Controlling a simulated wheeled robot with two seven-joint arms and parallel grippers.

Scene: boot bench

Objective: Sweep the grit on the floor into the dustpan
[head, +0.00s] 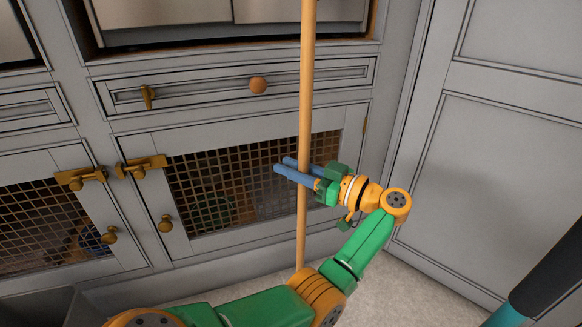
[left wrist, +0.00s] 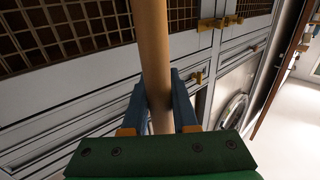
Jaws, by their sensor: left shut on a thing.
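A long, upright wooden pole (head: 306,80), like a broom handle, runs from the top of the head view down behind my arm. My left gripper (head: 285,171) is shut on it, with its blue fingers on either side. In the left wrist view the pole (left wrist: 153,50) stands between the two fingers (left wrist: 160,105). The lower end of the pole is hidden or out of view. I see no grit and no dustpan in either view. My right gripper is not in view.
A grey cabinet with a drawer (head: 200,92) and mesh-fronted doors (head: 240,185) stands close behind the pole. A grey panelled surface (head: 490,190) is at the right. Pale floor (head: 425,290) shows at the bottom. A black and teal cylinder (head: 550,275) enters at lower right.

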